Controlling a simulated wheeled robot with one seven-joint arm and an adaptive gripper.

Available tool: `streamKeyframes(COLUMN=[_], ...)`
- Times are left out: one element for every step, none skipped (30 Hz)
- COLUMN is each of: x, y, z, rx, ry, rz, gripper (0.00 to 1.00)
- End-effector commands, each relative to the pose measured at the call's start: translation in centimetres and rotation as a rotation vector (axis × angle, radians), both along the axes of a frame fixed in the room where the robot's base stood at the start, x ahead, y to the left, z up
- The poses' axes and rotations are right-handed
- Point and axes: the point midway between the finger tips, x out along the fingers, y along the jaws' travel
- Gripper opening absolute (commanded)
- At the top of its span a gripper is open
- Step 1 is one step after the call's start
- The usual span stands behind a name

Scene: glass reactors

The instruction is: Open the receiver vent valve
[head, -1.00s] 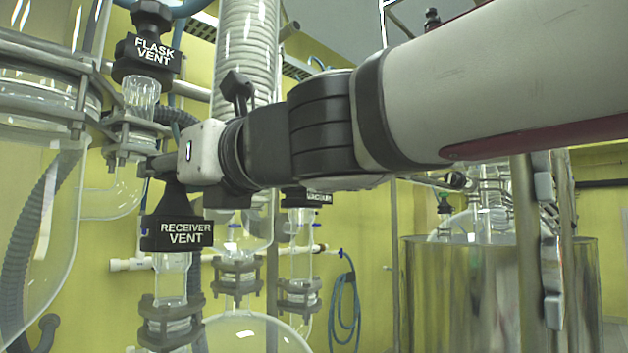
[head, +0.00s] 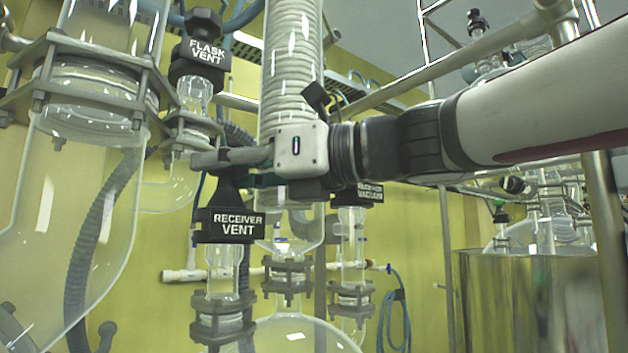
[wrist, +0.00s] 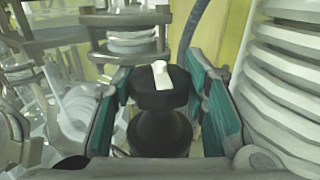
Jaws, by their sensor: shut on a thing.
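The receiver vent valve (head: 231,223) is a black knob with a label reading RECEIVER VENT, on a glass neck at the lower middle of the head view. Its black top (wrist: 158,88), with a white mark, shows upright in the wrist view. My gripper (head: 208,161) reaches in from the right and is shut on the top of this knob. In the wrist view the green-padded fingers of my gripper (wrist: 160,110) stand on either side of the knob. The finger contact surfaces are partly hidden.
The flask vent valve (head: 204,50) is above and slightly left of my gripper. The receiver vacuum valve (head: 357,193) is behind and to the right. A coiled glass condenser (head: 292,70) stands close behind my gripper. A large glass vessel (head: 75,220) is at left, a steel vessel (head: 520,300) at right.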

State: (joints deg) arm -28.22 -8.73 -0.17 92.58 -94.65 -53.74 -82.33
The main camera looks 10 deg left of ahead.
Motion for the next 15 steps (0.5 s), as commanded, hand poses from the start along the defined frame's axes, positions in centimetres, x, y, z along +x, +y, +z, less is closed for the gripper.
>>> streamKeyframes(x=[-0.03,-0.04,-0.05,-0.05,-0.05,-0.05,-0.04,-0.04,-0.04,-0.04,-0.04,-0.03,-0.03,-0.03,-0.01], y=[-0.07,-0.06,-0.07,-0.07,-0.07,-0.07,-0.07,-0.07,-0.07,-0.07,-0.07,-0.08,-0.08,-0.08,-0.08], z=[0.41,0.42,0.43,0.44,0.44,0.45,0.45,0.45,0.46,0.46,0.46,0.46,0.44,0.41,0.38], rx=[0.008,0.008,0.008,0.008,0.009,0.009,0.009,0.009,0.009,0.009,0.009,0.009,0.008,0.008,0.007], ry=[-0.002,-0.002,-0.002,-0.002,-0.002,-0.002,-0.002,-0.002,-0.002,-0.002,-0.002,-0.002,-0.002,-0.002,-0.002], rz=[0.000,0.000,0.000,0.000,0.000,0.000,0.000,-0.001,-0.001,-0.001,-0.001,-0.001,-0.001,-0.001,-0.001], gripper=[0.12,0.12,0.12,0.12,0.12,0.12,0.12,0.12,0.12,0.12,0.42,0.51,0.58,0.61,0.61])
